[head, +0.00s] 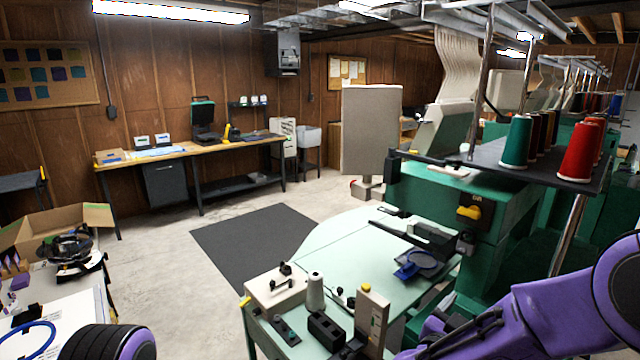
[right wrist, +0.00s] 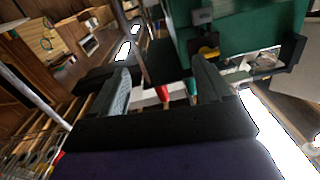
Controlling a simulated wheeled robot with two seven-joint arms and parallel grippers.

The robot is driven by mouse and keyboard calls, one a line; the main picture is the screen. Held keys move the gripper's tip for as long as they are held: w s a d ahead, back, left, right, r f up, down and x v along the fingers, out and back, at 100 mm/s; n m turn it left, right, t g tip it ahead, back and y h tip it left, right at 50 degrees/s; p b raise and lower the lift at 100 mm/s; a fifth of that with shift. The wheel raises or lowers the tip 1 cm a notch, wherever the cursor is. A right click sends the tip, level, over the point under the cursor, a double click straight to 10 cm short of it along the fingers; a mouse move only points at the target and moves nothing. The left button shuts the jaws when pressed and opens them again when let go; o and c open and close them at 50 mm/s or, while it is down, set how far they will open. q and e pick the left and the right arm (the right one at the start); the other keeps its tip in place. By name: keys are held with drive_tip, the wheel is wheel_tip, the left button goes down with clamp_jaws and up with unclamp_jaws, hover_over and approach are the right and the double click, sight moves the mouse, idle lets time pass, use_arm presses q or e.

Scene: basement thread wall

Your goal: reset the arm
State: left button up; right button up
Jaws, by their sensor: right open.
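My right arm (head: 540,315) comes in at the lower right of the head view, in front of the green embroidery machine. Its hand end is low by the machine table's right side and partly cut off by the bottom edge. In the right wrist view my right gripper (right wrist: 163,85) has its two grey fingers wide apart. Nothing is held between them; red and green thread cones show beyond the gap. Part of my left arm (head: 105,343) shows at the bottom left of the head view; its gripper is out of frame.
The green machine (head: 435,205) carries red (head: 580,152) and green (head: 516,143) cones on a dark shelf. Its pale table (head: 345,250) holds a white cone (head: 315,291) and small boxes. A cardboard box (head: 40,228) is at left. The dark floor mat (head: 250,240) is clear.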

drive_tip(key=s+a+f+n+g+y+b, duration=0.1)
drive_tip(key=s+f+y, duration=0.25)
drive_tip(key=f, duration=0.75)
drive_tip(key=s+a+f+n+y+b, duration=0.1)
drive_tip(key=s+f+y, duration=0.3)
drive_tip(key=f, duration=0.7)
drive_tip(key=s+d+f+n+g+y+b, duration=0.1)
drive_tip(key=s+f+g, duration=0.3)
drive_tip(key=s+f, duration=0.5)
drive_tip(key=s+d+f+g+y+b, duration=0.1)
drive_tip(key=s+d+f+g+b, duration=0.1)
drive_tip(key=s+f, duration=0.7)
drive_tip(key=s+g+b, duration=0.1)
drive_tip(key=s+g, duration=0.1)
drive_tip(key=s, duration=0.4)
drive_tip(key=shift+s+d+f+n, duration=0.15)
drive_tip(key=shift+d+f+n, duration=0.1)
drive_tip(key=shift+f+n, duration=0.15)
